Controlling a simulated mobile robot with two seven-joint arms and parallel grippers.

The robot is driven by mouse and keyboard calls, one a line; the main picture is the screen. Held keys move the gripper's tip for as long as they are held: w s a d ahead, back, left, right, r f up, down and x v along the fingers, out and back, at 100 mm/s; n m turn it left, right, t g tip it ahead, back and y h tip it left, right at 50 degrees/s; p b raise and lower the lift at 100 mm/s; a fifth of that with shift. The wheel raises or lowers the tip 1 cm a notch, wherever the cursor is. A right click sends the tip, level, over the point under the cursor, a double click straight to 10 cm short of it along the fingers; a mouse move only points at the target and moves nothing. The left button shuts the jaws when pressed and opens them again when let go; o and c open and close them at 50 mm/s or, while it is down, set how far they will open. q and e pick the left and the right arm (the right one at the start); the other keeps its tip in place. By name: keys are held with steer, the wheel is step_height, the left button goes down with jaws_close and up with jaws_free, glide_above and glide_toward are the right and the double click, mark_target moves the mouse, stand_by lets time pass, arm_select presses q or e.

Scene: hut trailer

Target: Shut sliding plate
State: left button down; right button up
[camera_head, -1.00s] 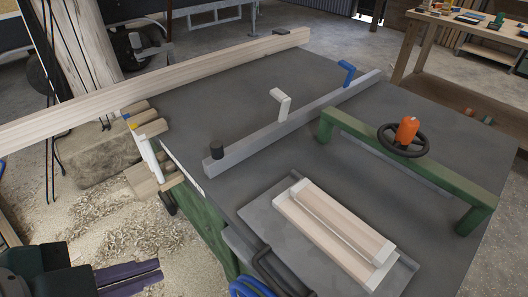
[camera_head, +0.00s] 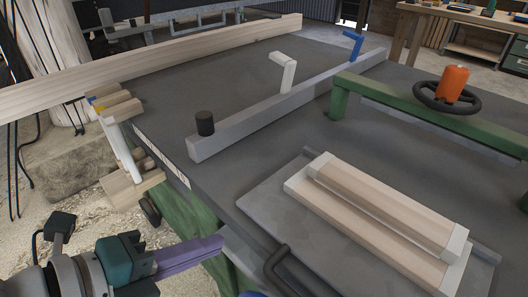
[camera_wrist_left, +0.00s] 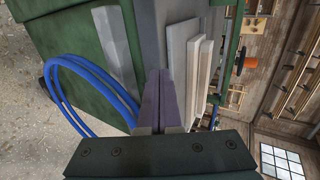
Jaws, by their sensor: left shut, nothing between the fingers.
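The sliding plate (camera_head: 262,208) is a flat grey sheet at the front right of the dark machine table in the head view. A wooden block with pale end caps (camera_head: 350,190) lies on it. A dark bent handle (camera_head: 278,268) is at its near edge. My left gripper (camera_head: 220,243) has purple fingers, shut and empty, just off the table's left front edge, left of the plate and apart from it. In the left wrist view the shut fingers (camera_wrist_left: 160,85) point towards the table side, with the grey plate (camera_wrist_left: 183,45) beyond. My right gripper is not in view.
A grey fence (camera_head: 260,115) with a white lever and a black knob crosses the table. A green frame (camera_head: 430,112) with a black handwheel stands at the right. A long wooden beam (camera_head: 150,65) lies at the back. A blue hose (camera_wrist_left: 75,80) loops beside the green base.

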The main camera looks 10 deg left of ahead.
mark_target(256, 220)
arm_select(q)
steer(key=w+d, duration=0.2)
steer(key=w, duration=0.1)
steer(key=w+d+f, duration=0.1)
steer(key=shift+w+d+b, duration=0.25)
steer(key=shift+w+b, duration=0.05)
steer(key=shift+w, duration=0.1)
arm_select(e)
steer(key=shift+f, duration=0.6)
